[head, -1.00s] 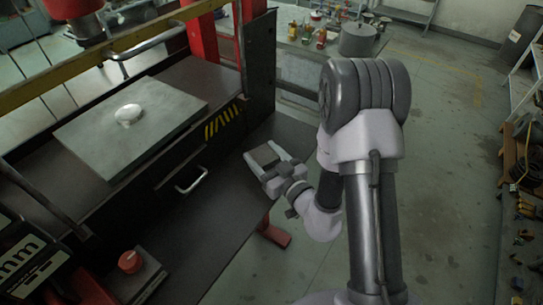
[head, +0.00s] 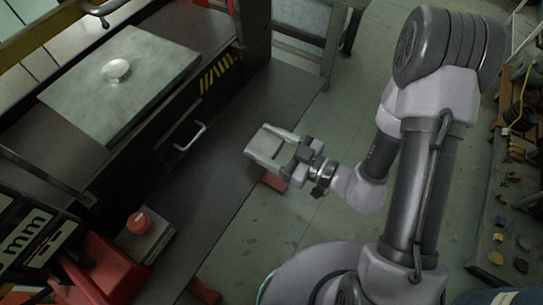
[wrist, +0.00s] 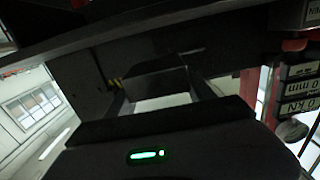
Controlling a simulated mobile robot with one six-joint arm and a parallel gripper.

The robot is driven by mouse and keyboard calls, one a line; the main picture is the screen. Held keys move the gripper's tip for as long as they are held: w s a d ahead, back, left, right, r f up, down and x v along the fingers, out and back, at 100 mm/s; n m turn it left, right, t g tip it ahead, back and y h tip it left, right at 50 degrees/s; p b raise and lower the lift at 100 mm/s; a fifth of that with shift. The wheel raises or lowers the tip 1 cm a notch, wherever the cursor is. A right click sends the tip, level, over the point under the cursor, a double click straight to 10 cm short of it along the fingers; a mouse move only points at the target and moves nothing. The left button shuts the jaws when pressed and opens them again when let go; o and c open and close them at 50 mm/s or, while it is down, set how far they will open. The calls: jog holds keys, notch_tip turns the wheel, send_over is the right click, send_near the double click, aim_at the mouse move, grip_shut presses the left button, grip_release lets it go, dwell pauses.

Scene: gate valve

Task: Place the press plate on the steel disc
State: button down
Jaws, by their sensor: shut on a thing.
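The steel disc (head: 116,70) is small, round and shiny. It lies on a large flat grey metal slab on the press bed. My gripper (head: 281,153) is shut on a grey square block, the press plate (head: 266,143). It holds the plate out in front of the press, to the right of the disc and apart from it. In the wrist view the plate (wrist: 163,103) shows as a pale face between the dark fingers. The disc does not show clearly in the wrist view.
The grey slab (head: 150,95) covers much of the press bed. A drawer handle (head: 190,137) sticks out of the press front. A red knob (head: 137,221) on a box and a display (head: 38,238) stand at the lower left. Open floor lies right of the dark bench.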

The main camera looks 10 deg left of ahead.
jog(key=b, duration=0.4)
send_over(251, 129)
jog(key=shift+a+f, duration=0.1)
jog(key=shift+f, duration=0.35)
notch_tip(251, 129, down, 4)
jog(key=b, duration=0.2)
jog(key=shift+r+b, duration=0.1)
jog(key=shift+b, duration=0.2)
jog(key=shift+r, duration=0.2)
jog(key=c, duration=0.7)
grip_release()
jog(key=shift+f, duration=0.1)
jog(key=o, duration=0.3)
jog(key=shift+o, duration=0.2)
